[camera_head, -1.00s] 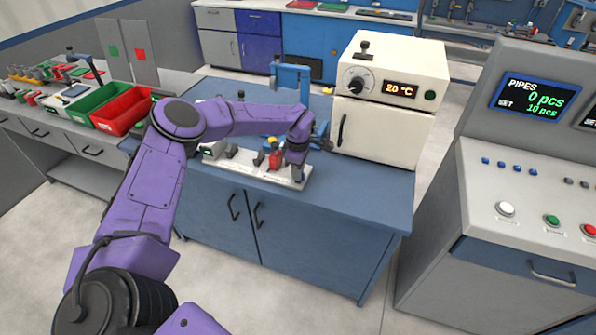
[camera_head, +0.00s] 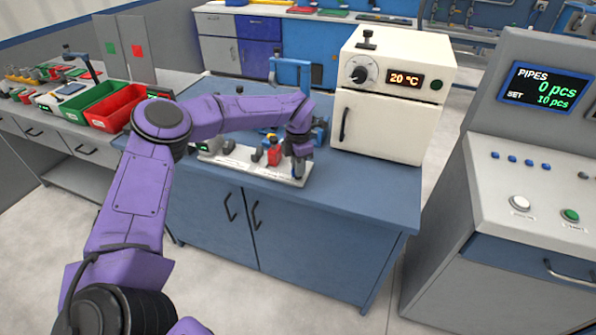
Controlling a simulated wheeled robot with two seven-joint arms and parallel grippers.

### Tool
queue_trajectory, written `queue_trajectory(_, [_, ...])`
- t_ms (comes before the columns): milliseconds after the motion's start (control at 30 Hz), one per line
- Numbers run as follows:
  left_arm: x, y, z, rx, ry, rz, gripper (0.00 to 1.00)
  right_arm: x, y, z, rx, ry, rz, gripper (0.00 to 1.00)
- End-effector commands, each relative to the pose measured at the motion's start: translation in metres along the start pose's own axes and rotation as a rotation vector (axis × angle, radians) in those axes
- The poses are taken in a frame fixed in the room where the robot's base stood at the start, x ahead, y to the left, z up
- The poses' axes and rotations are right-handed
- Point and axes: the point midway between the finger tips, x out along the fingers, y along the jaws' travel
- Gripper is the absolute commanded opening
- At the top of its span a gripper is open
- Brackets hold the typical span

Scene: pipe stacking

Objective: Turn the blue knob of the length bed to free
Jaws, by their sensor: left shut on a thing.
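The length bed (camera_head: 231,160) is a pale, narrow plate with small fixtures on the blue bench, among them a red block (camera_head: 274,155). My left gripper (camera_head: 298,172) points down at the right end of the bed, just right of the red block. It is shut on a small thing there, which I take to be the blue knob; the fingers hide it. The knob's setting cannot be read. My right gripper is not in view.
A cream oven (camera_head: 390,125) reading 20 °C stands on the bench (camera_head: 350,185) to the right. A blue frame (camera_head: 290,68) rises behind the bed. Green (camera_head: 92,100) and red (camera_head: 118,112) bins are at left. A console (camera_head: 510,190) stands far right.

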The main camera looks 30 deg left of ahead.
Motion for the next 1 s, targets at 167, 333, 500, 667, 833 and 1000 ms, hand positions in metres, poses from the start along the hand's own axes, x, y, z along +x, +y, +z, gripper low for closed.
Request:
queue_trajectory(167, [0.002, 0.001, 0.001, -0.166, -0.004, 0.002, 0.0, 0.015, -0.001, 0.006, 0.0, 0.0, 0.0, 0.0])
queue_trajectory(333, [0.002, 0.001, 0.001, -0.326, -0.004, 0.002, 0.0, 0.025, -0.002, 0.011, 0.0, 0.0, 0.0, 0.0])
queue_trajectory(500, [0.002, 0.001, 0.001, -0.474, -0.005, 0.002, 0.0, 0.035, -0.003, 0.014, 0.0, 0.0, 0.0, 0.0])
queue_trajectory(667, [0.001, 0.001, 0.001, -0.589, -0.005, 0.002, 0.0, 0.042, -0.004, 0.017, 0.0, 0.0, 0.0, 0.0])
queue_trajectory(833, [0.0, 0.001, 0.001, -0.682, -0.005, 0.002, 0.0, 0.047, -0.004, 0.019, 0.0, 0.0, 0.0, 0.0])
queue_trajectory(1000, [-0.001, 0.001, 0.001, -0.739, -0.006, 0.002, 0.0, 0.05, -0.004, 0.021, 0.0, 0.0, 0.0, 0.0])
